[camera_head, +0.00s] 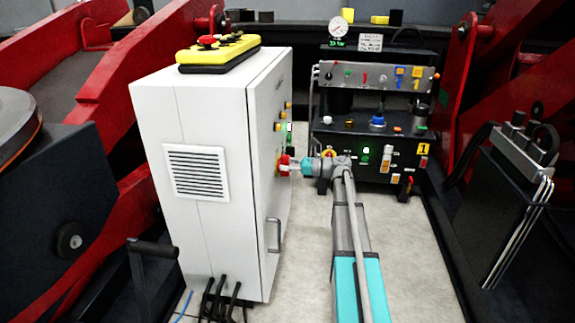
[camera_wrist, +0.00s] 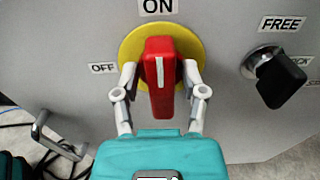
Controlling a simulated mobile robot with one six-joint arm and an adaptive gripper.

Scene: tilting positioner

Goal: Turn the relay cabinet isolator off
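The relay cabinet (camera_head: 205,120) is a tall white box; its door side faces right. Its isolator has a red handle (camera_wrist: 160,75) on a yellow disc (camera_wrist: 133,48), seen in the wrist view. The handle stands upright, its white line towards the ON label (camera_wrist: 158,6). The OFF label (camera_wrist: 102,68) is left of the disc. My gripper (camera_wrist: 160,78) has one finger on each side of the handle, with narrow gaps seeming to show. In the head view my gripper (camera_head: 294,166) reaches the red handle (camera_head: 284,161) from the right, partly hiding it.
A black key switch (camera_wrist: 278,78) labelled FREE is right of the isolator. A door handle (camera_head: 273,235) sits lower on the cabinet. A yellow pendant (camera_head: 218,52) lies on top. A black control panel (camera_head: 375,135) stands behind my arm; red machine arms flank both sides.

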